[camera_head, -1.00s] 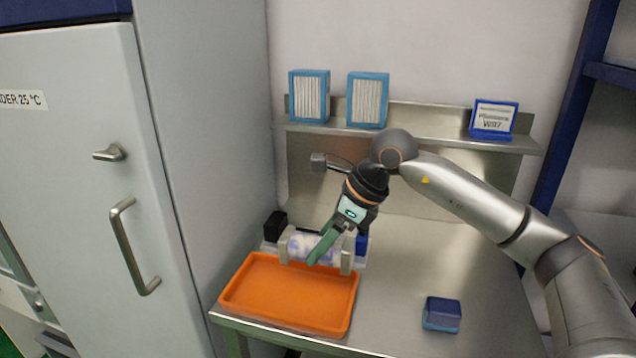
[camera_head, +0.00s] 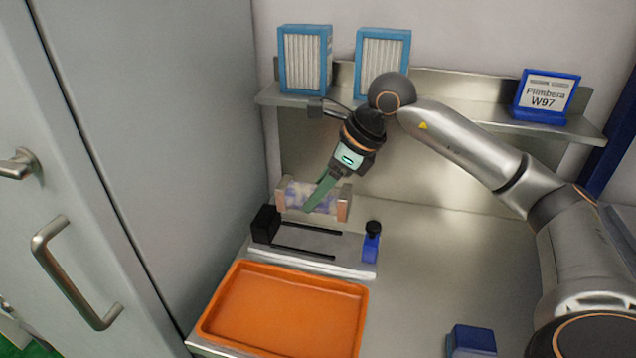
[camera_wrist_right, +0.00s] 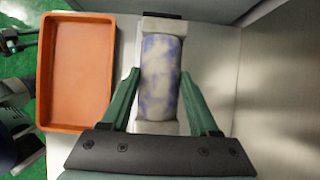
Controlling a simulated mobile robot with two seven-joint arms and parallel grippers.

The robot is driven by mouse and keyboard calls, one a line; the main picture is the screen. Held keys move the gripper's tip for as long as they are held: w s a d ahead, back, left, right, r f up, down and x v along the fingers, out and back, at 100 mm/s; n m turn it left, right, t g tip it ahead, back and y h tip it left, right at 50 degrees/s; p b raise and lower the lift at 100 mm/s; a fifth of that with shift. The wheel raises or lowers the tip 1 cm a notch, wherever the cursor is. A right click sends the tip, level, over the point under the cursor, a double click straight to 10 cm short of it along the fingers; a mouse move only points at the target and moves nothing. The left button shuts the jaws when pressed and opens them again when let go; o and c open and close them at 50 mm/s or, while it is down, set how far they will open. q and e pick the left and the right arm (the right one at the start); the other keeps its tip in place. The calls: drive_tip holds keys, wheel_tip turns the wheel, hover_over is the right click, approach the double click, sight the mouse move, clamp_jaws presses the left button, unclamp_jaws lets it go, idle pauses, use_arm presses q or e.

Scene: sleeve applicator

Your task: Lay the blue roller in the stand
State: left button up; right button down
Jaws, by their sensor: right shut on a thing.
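The blue roller (camera_head: 300,196) is a mottled blue and whitish cylinder with a pale block at each end. It also shows in the right wrist view (camera_wrist_right: 161,70). My right gripper (camera_head: 319,194) has its green fingers shut on it, one along each side. The roller hangs roughly level above the stand (camera_head: 308,241). The stand is a low grey base with two dark slots, a black block at its left and a blue post with a black knob at its right. My left gripper is out of view.
An orange tray (camera_head: 285,310) lies in front of the stand. A blue box (camera_head: 472,341) sits at the front right. Two blue-framed filters (camera_head: 306,60) and a sign (camera_head: 546,97) stand on the back shelf. A tall grey cabinet is close on the left.

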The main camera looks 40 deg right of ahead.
drive_tip(key=shift+s+a+f+b, duration=0.1)
drive_tip(key=shift+f+b, duration=0.5)
drive_tip(key=shift+f, duration=0.15)
wheel_tip(320, 180, down, 4)
drive_tip(key=b, duration=0.2)
drive_tip(key=shift+r+b, duration=0.25)
drive_tip(key=shift+b, duration=0.15)
drive_tip(key=shift+f+b, duration=0.3)
drive_tip(key=shift+f, duration=0.1)
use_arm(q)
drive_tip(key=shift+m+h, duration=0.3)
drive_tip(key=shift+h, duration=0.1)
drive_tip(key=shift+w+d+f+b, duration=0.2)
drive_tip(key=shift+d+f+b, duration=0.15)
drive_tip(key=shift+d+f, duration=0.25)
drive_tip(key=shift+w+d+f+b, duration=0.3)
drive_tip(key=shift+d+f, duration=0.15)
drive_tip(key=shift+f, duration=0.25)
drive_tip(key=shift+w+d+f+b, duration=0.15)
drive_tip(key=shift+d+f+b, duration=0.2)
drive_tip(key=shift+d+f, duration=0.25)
use_arm(e)
drive_tip(key=shift+f, duration=1.2)
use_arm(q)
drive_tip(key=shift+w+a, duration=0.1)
use_arm(e)
drive_tip(key=shift+c, duration=0.2)
unclamp_jaws()
drive_tip(key=shift+f, duration=0.1)
